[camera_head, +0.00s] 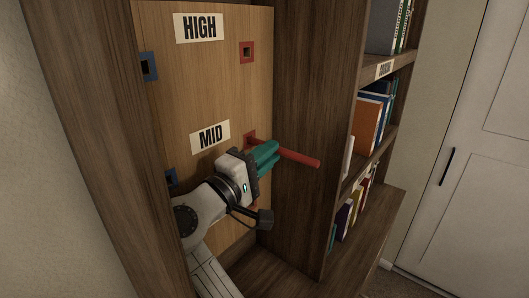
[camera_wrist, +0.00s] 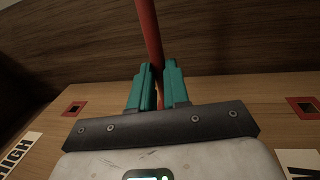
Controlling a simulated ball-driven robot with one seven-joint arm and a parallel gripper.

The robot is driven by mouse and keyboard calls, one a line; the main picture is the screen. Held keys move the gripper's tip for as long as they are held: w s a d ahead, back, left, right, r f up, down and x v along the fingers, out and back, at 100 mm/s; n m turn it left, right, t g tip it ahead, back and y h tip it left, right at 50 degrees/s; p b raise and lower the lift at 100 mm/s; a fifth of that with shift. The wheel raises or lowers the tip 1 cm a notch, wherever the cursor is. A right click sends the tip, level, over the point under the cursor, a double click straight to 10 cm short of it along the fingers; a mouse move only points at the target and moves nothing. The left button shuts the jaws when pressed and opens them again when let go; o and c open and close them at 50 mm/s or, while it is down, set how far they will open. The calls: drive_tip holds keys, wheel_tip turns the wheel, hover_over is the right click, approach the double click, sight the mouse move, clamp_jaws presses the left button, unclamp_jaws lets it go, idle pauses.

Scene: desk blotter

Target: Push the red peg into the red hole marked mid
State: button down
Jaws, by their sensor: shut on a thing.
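The red peg (camera_head: 300,157) is held between the teal fingers of my gripper (camera_head: 265,155), which are shut on it. Its free end sticks out to the right, away from the board. In the wrist view the peg (camera_wrist: 149,32) runs up from between the fingers (camera_wrist: 157,85). The red hole marked mid (camera_head: 249,136) is just above and left of the fingers, partly hidden. The peg's line points back towards this hole. The MID label (camera_head: 210,135) is left of the hole.
The upright wooden board (camera_head: 205,85) also has a HIGH label (camera_head: 199,27), an upper red hole (camera_head: 246,51) and blue holes (camera_head: 148,66) at its left edge. A cabinet wall (camera_head: 314,90) and bookshelf (camera_head: 375,125) stand to the right, near the peg's free end.

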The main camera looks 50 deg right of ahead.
drive_tip(key=shift+s+d, duration=0.15)
drive_tip(key=shift+s, duration=0.05)
drive_tip(key=shift+s, duration=0.3)
drive_tip(key=shift+s+a, duration=0.1)
drive_tip(key=shift+a, duration=0.1)
idle(0.3)
drive_tip(key=shift+w, duration=0.65)
idle(1.3)
